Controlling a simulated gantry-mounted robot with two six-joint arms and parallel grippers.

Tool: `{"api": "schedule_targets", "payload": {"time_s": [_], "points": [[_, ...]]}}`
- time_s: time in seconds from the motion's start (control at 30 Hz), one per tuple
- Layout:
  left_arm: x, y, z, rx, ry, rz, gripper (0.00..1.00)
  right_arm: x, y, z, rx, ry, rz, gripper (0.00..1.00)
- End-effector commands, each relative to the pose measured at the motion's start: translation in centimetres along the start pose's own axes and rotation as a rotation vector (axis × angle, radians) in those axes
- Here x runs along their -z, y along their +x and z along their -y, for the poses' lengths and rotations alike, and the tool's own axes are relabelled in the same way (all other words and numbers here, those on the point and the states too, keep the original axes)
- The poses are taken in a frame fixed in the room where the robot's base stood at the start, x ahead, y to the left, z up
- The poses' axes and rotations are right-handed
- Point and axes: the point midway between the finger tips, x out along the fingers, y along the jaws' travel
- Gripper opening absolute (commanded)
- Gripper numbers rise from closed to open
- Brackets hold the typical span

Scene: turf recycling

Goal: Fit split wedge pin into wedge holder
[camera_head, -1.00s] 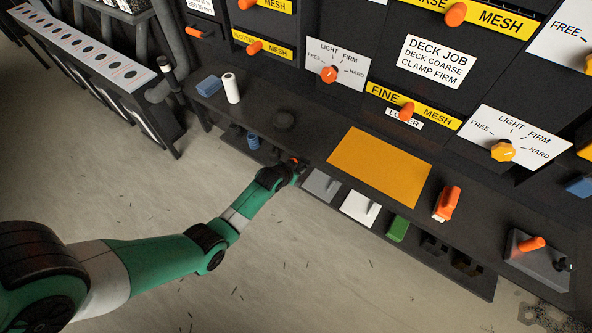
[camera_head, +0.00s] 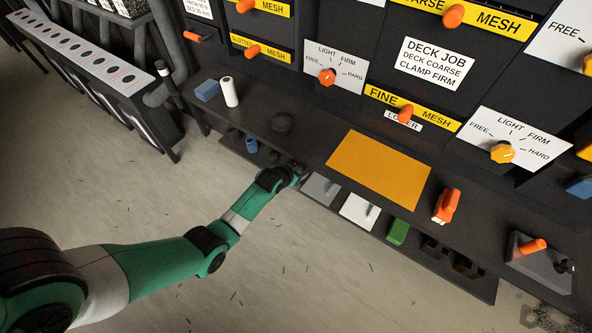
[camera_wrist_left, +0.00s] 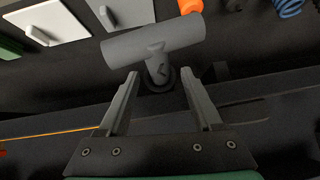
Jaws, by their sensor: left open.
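My left gripper (camera_head: 297,173) is at the edge of the lower shelf, small and dark in the head view. In the left wrist view my left gripper (camera_wrist_left: 160,82) is open, its two fingers apart. A grey T-shaped piece (camera_wrist_left: 150,42) with a thick round crossbar lies just ahead of the fingertips. Its short stem points into the gap between them, and nothing is clamped. I cannot tell whether this is the split wedge pin. No part is clearly recognisable as the wedge holder. My right gripper is not in view.
An orange block (camera_head: 446,205), a yellow-orange mat (camera_head: 380,168) and a white cylinder (camera_head: 229,91) are on the bench. A grey block with an orange handle (camera_head: 532,246) is at its right end. White (camera_head: 360,211) and green (camera_head: 397,231) pieces line the lower shelf.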

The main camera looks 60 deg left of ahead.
Motion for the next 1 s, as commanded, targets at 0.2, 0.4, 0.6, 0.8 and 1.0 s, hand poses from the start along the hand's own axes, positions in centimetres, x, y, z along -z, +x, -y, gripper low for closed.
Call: {"api": "schedule_targets", "payload": {"time_s": [0.2,0.4,0.6,0.8,1.0], "points": [[0.6,-3.5,0.1,0.0,0.0,-0.001,0.66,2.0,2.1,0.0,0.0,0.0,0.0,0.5],[0.6,-8.3,0.1,0.0,0.0,-0.002,0.66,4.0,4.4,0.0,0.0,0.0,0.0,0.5],[0.3,-11.2,0.1,0.001,0.001,-0.003,0.66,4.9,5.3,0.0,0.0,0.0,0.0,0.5],[0.1,-11.6,0.1,0.001,0.0,-0.002,0.66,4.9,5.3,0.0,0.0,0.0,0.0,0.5],[0.1,-11.5,0.1,0.001,0.0,-0.003,0.66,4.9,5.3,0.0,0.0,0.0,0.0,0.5]]}}
